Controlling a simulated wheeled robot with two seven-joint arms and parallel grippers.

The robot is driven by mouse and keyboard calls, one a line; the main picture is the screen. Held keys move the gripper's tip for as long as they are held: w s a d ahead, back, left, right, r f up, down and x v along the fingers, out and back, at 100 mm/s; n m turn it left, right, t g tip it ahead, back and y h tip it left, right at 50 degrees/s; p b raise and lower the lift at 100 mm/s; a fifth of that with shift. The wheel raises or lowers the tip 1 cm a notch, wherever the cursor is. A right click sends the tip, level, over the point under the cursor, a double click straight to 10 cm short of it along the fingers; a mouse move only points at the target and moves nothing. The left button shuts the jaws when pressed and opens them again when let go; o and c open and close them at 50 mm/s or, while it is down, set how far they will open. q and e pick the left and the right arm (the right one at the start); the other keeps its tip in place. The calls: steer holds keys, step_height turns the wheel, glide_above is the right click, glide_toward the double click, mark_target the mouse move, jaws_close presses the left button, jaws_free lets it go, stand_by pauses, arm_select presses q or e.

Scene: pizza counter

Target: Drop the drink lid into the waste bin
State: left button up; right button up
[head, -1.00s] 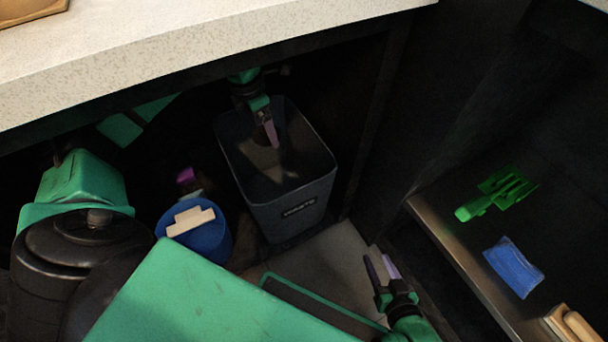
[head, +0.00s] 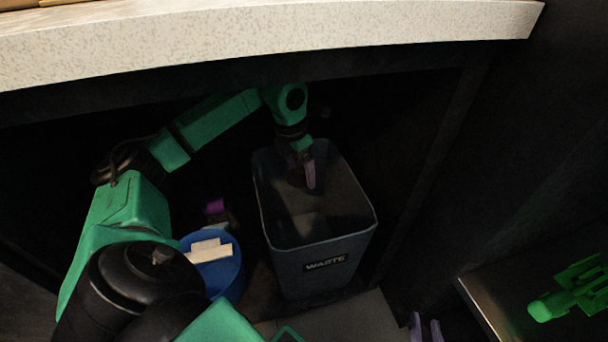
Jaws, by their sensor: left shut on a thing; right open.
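The waste bin (head: 318,262) is a dark grey, open-topped box with a "WASTE" label, standing upright under the counter. My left gripper (head: 310,180) reaches in from the left and points down into the bin's mouth, with its fingertips below the rim level in the picture. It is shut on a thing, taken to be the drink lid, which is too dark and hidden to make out. My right gripper (head: 425,324) is at the bottom edge, open and empty, right of the bin; only its fingertips show.
A blue bucket (head: 226,276) with a pale block-like item (head: 209,250) on top stands left of the bin. The speckled counter (head: 270,40) hangs above. At the right, a shelf (head: 482,300) holds a green slotted tool (head: 575,292).

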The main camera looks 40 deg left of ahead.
arm_select(q)
steer(key=o, duration=1)
steer(key=shift+r+p, duration=0.3)
steer(key=shift+r, duration=0.25)
steer(key=shift+s+r+p, duration=0.2)
steer(key=shift+r+p, duration=0.35)
steer(key=shift+r, duration=0.55)
steer(key=r, duration=0.1)
steer(key=r+p, duration=0.1)
steer(key=r, duration=0.2)
steer(key=shift+s+a+r+p, duration=0.15)
steer(key=shift+s+p, duration=0.2)
steer(key=shift+p, duration=0.05)
arm_select(e)
steer(key=s+g, duration=0.1)
steer(key=s, duration=0.1)
steer(key=s+f+g, duration=0.1)
steer(key=s, duration=0.1)
steer(key=shift+s+a+g, duration=0.1)
steer(key=shift+g, duration=0.2)
